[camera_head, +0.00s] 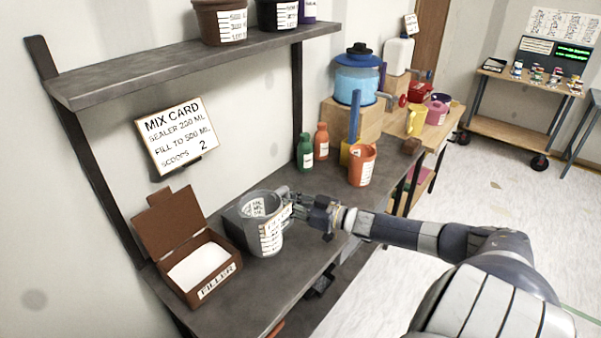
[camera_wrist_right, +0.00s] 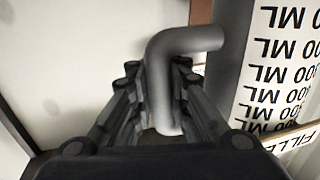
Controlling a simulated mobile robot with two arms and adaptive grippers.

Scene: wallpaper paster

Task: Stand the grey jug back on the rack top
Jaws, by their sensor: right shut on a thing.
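The grey jug (camera_head: 268,240), with a white printed scale on its side, is upright at the front part of the dark grey rack top (camera_head: 312,204). From this view I cannot tell whether its base touches the surface. My right gripper (camera_head: 300,207) comes in from the right and is shut on the jug's handle. In the right wrist view the bent grey handle (camera_wrist_right: 168,85) sits between the fingers, with the jug's scale (camera_wrist_right: 285,65) at the right. My left gripper is not in view.
An open brown filler box (camera_head: 190,284) stands left of the jug. Green (camera_head: 305,152) and orange (camera_head: 321,141) bottles and an orange cup (camera_head: 362,168) stand farther right. A shelf (camera_head: 170,66) with pots overhangs the back, above a mix card (camera_head: 176,135).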

